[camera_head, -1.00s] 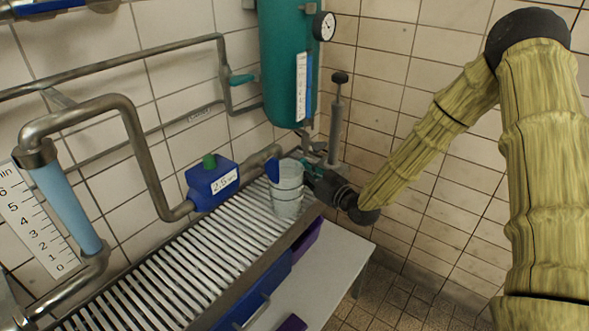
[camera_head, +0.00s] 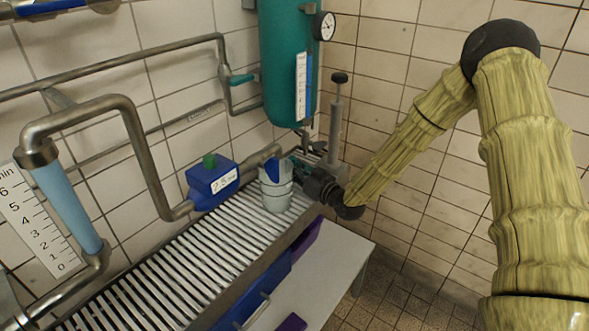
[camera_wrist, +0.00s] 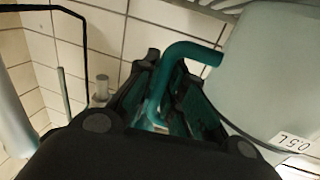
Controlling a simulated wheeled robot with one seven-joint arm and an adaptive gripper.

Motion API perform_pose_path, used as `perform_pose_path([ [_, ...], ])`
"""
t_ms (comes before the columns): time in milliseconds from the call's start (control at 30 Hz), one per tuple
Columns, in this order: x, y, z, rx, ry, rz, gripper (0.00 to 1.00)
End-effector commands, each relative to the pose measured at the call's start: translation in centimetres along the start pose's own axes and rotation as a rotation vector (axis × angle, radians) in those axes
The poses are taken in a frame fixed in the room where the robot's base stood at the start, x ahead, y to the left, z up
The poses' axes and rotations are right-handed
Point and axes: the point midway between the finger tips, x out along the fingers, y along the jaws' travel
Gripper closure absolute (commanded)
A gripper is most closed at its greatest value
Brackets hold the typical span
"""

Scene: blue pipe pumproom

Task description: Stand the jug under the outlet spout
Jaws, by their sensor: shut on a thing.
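The jug (camera_head: 277,200) is a pale grey translucent vessel, seemingly upright over the slatted drain rack. The head view does not show clearly whether its base touches the slats. The blue outlet spout (camera_head: 271,171) at the pipe's end overlaps the jug's mouth in the head view. My gripper (camera_head: 303,178) is at the jug's right side. In the wrist view my gripper (camera_wrist: 165,95) is shut on the teal bent handle (camera_wrist: 190,53). The jug's wall (camera_wrist: 270,75) fills the right there, with a 0.5 L label; its rim and base are not clearly seen.
The slatted rack (camera_head: 190,262) is bare to the left of the jug. A blue meter box (camera_head: 212,184) sits on the pipe behind. A teal tank (camera_head: 287,70) and a hand pump (camera_head: 337,115) stand close behind my gripper. A pale bench (camera_head: 325,270) lies in front.

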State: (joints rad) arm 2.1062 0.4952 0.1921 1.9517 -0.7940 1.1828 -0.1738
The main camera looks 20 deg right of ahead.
Motion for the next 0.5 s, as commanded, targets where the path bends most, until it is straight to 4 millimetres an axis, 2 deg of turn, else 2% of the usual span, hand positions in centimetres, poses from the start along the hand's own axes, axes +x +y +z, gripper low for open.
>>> perform_pose_path([
  [33,-0.01,0.02,0.27,0.0,0.0,0.0,1.0],
  [67,-0.01,0.02,0.2,0.0,-0.001,0.0,0.86],
  [167,-0.02,0.01,0.17,0.0,-0.001,0.0,0.68],
  [500,-0.02,0.01,0.0,0.0,0.0,0.0,0.68],
])
